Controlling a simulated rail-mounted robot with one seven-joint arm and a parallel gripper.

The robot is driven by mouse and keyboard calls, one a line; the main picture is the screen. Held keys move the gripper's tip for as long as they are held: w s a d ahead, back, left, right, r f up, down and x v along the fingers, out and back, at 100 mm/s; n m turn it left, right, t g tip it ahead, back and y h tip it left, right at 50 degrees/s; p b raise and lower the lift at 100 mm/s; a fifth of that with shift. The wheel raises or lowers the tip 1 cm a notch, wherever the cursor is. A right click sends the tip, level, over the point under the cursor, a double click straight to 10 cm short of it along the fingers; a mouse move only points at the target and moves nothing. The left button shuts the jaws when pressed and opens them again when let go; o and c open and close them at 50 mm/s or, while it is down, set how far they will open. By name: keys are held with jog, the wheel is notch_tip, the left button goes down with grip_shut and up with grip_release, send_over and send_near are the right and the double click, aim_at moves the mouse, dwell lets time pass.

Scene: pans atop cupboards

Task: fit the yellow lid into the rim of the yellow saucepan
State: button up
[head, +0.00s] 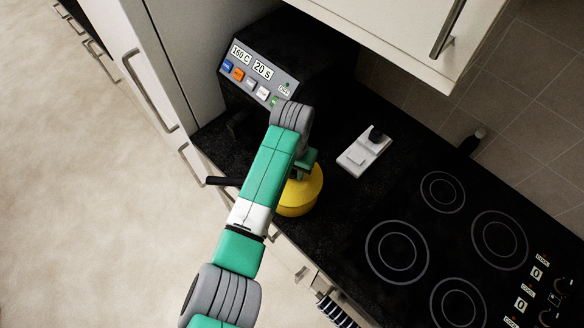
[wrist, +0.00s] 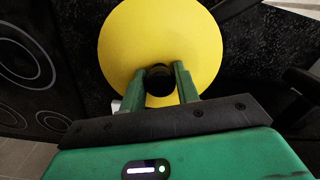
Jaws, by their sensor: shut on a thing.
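The yellow lid (wrist: 160,36) fills the top of the wrist view as a round disc with a black knob (wrist: 159,80) at its middle. My gripper (wrist: 160,86) is shut on that knob, one green finger on each side. In the head view the lid (head: 311,183) is right over the yellow saucepan (head: 296,209), partly behind my arm. The saucepan stands near the counter's front edge, its black handle (head: 222,181) pointing left. The lid hides the pan's rim, and I cannot tell whether the lid sits inside it or just above.
A black oven-like appliance (head: 300,58) with a lit button panel stands behind the pan. A small white device (head: 364,150) lies to the right on the black counter. A hob (head: 470,240) with several rings is farther right. A wall cupboard (head: 410,30) overhangs the back.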

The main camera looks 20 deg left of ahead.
jog(key=shift+f+b, duration=0.4)
jog(key=shift+f, duration=0.35)
jog(key=o, duration=1.1)
notch_tip(320, 180, up, 8)
jog(key=shift+f+b, duration=0.1)
jog(key=shift+b, duration=0.45)
